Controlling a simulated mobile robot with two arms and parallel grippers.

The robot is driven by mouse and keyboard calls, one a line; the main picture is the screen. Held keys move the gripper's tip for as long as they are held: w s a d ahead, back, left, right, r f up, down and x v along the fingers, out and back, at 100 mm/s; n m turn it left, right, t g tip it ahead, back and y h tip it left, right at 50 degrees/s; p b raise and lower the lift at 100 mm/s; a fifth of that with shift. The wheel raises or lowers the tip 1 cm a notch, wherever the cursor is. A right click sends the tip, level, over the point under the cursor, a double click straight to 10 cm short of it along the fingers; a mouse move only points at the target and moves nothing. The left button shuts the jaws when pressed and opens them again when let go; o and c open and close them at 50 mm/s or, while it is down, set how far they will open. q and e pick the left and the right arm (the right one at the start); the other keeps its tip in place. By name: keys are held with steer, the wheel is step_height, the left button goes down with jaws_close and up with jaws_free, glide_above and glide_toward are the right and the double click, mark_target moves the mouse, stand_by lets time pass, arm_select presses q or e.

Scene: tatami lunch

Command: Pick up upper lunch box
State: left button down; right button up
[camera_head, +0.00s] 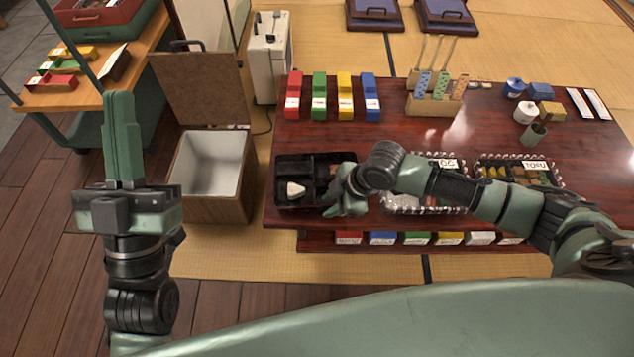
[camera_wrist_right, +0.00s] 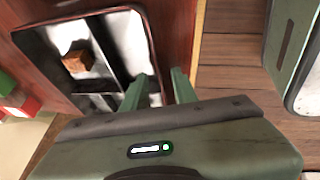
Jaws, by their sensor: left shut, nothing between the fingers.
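A black lunch box (camera_head: 293,166) with compartments sits at the left front of the dark red table, with a white rice piece (camera_head: 291,190) in it. I cannot tell whether another box is under it. In the right wrist view the lunch box (camera_wrist_right: 149,45) shows its dividers and a brown food block (camera_wrist_right: 76,62). My right gripper (camera_head: 338,195) is at the box's right front side; its two fingers (camera_wrist_right: 158,88) stand apart around the box's edge, with a gap showing. My left gripper (camera_head: 123,140) is shut and empty, pointing up left of the wooden bin, away from the box.
An open wooden bin (camera_head: 216,205) with a white lining stands left of the table (camera_head: 425,140). Two food trays, one marked TOFU (camera_head: 530,172), are right of the box, partly behind my right arm. Coloured blocks (camera_head: 345,95) line the table's back left.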

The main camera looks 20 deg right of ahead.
arm_select(q)
steer(key=shift+w+f, duration=0.35)
steer(key=shift+w, duration=0.1)
arm_select(e)
steer(key=shift+f, duration=0.1)
stand_by(0.4)
arm_select(q)
steer(key=shift+w+f+g, duration=0.1)
steer(key=shift+f+g, duration=0.15)
steer(key=shift+g, duration=0.15)
steer(key=shift+w+d+f+g+p, duration=0.1)
steer(key=shift+w+f+g+p, duration=0.2)
steer(key=shift+w+f, duration=0.1)
arm_select(e)
steer(key=shift+f, duration=0.15)
stand_by(0.4)
jaws_close()
stand_by(1.2)
